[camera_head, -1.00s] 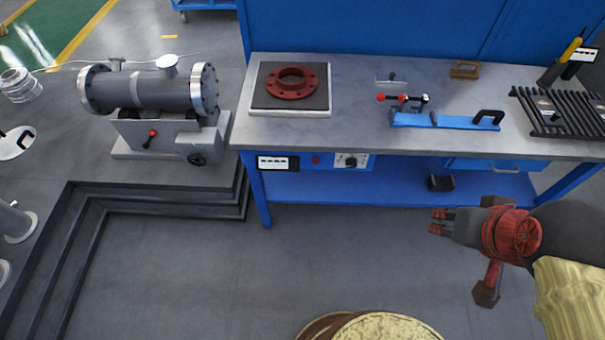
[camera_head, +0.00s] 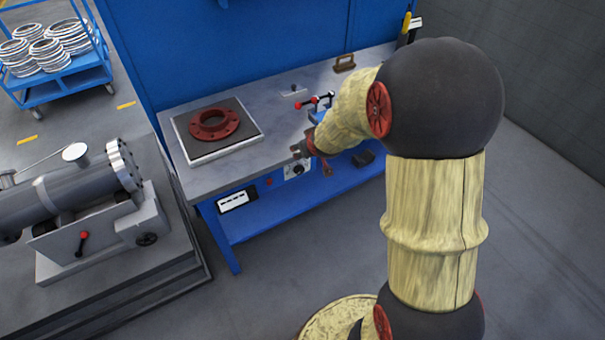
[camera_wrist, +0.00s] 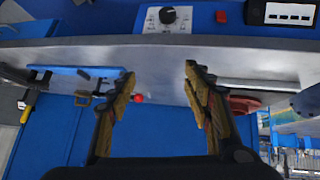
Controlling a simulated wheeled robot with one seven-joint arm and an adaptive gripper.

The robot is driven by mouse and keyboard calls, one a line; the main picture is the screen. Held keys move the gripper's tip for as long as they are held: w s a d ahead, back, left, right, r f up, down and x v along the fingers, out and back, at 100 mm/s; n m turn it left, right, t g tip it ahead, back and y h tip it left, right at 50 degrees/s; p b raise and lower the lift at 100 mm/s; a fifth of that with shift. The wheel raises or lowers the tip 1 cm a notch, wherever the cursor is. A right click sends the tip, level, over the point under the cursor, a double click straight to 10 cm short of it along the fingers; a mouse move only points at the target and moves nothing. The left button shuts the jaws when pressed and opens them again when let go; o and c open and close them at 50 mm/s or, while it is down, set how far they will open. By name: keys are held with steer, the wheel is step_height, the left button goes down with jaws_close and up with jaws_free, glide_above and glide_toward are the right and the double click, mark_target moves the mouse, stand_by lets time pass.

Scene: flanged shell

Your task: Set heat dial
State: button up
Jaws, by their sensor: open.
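The heat dial (camera_head: 298,170) is a dark knob on a white plate, set in the front edge of the workbench, right of a red button. The wrist view, which looks upside down, shows the dial (camera_wrist: 167,15) at the top centre with scale marks around it. My gripper (camera_head: 298,150) is just above and in front of the dial in the head view. In the wrist view my gripper (camera_wrist: 160,78) has its fingers apart with nothing between them, and the dial lies beyond the fingertips, apart from them. The dial's exact setting is too small to read.
A red flange (camera_head: 232,125) lies on the square heating plate (camera_head: 190,153) on the bench. The red button (camera_wrist: 221,17) and a display (camera_wrist: 289,14) sit beside the dial. A red-handled clamp (camera_head: 322,101) is near my arm. A flanged shell (camera_head: 80,195) stands left.

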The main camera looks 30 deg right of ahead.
steer(key=w+d+f, duration=0.2)
steer(key=f, duration=0.5)
steer(key=w+d+f, duration=0.1)
steer(key=d+f, duration=0.1)
steer(key=f, duration=0.4)
steer(key=t+y+p, duration=0.2)
steer(key=t+y, duration=0.1)
steer(key=t, duration=0.7)
glide_toward(300, 173)
steer(key=w, duration=0.1)
steer(key=w+b, duration=0.1)
steer(key=w, duration=0.3)
steer(key=w+b, duration=0.1)
steer(key=w, duration=0.2)
steer(key=shift+w+a+r, duration=0.1)
steer(key=shift+w+r, duration=0.15)
steer(key=shift+w, duration=0.15)
steer(key=shift+c, duration=1.1)
steer(key=c, duration=0.9)
